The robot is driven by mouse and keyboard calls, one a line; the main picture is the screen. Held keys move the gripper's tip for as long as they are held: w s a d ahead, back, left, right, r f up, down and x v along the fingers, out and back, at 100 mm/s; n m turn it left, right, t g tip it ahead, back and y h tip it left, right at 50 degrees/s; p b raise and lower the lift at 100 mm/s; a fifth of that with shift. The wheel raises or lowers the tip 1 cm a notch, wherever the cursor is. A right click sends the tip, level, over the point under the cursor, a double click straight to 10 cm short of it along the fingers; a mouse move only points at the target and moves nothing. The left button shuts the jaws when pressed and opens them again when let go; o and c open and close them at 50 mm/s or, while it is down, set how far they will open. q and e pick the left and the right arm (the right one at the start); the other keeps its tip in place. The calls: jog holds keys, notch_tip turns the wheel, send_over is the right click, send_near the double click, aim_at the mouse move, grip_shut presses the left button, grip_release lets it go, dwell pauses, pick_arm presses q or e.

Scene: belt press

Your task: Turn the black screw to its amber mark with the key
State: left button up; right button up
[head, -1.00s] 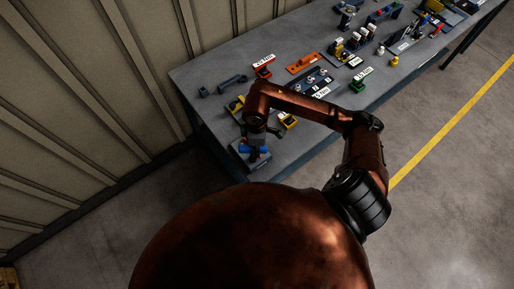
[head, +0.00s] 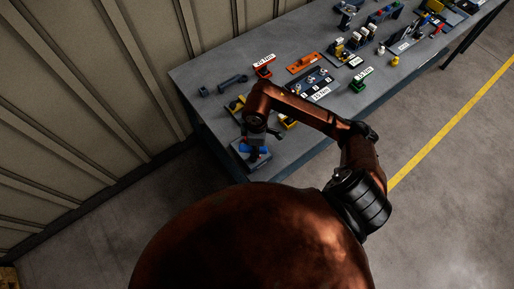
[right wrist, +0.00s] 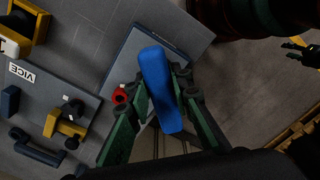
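A blue bar-shaped handle (right wrist: 160,88), which looks like the key's grip, stands over a grey plate (right wrist: 122,62) at the near left corner of the bench. It also shows in the head view (head: 256,150). My right gripper (right wrist: 161,82) has its green fingers closed against both sides of the blue handle. In the head view my right gripper (head: 259,138) reaches down over the plate from above. The black screw and the amber mark cannot be made out; the handle and fingers cover the area below. My left gripper is not in view.
A small red ring-shaped part (right wrist: 120,95) sits beside the left finger. A yellow fixture (right wrist: 66,121) and a plate marked VICE (right wrist: 24,73) lie nearby. The bench (head: 222,62) carries several other fixtures toward the far right. Open floor (head: 440,210) lies to the right.

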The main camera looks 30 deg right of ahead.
jog(key=o, duration=0.5)
jog(key=shift+r+p, duration=2.5)
jog(key=shift+r, duration=0.35)
jog(key=shift+f, duration=0.1)
jog(key=shift+c, duration=0.3)
